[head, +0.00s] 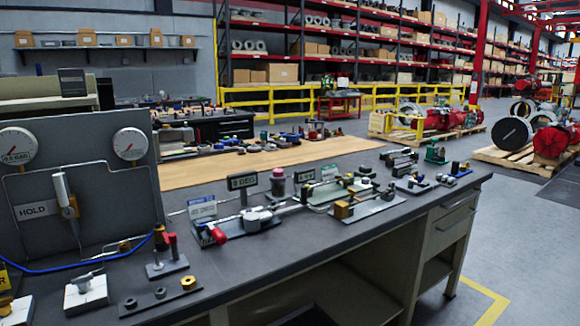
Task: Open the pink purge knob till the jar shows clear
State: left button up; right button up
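A small pink cylindrical part (278,182) stands upright on the bench, just right of a dark sign reading "0 DEG". It is the only clearly pink thing in view, but it is too small to tell whether it is the purge knob or a jar. I cannot make out a separate jar or the colour of its contents. A grey valve actuator assembly (253,220) with a red-ended handle (217,235) lies in front of the pink part. Neither of my grippers is in view.
A grey panel (90,180) with two gauges and a HOLD label stands at the left. A blue hose (90,266) runs before it. Several small fixtures crowd the dark bench top (300,262); its front strip is mostly clear. A wooden-topped table (245,160) stands behind.

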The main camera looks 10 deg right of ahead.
aim_at(277, 173)
jog(key=i+l, duration=0.15)
jog(key=l, duration=0.25)
jog(key=i+l, duration=0.1)
jog(key=l, duration=0.25)
jog(key=i+l+z, duration=0.1)
jog(key=l, duration=0.3)
jog(key=i+l, duration=0.2)
jog(key=l, duration=0.15)
jog(key=i+l, duration=0.15)
jog(key=l, duration=0.25)
jog(key=i+l+z, duration=0.1)
jog(key=l, duration=0.25)
jog(key=i+l, duration=0.2)
jog(key=l, duration=0.2)
jog(key=i+l, duration=0.15)
jog(key=l, duration=0.2)
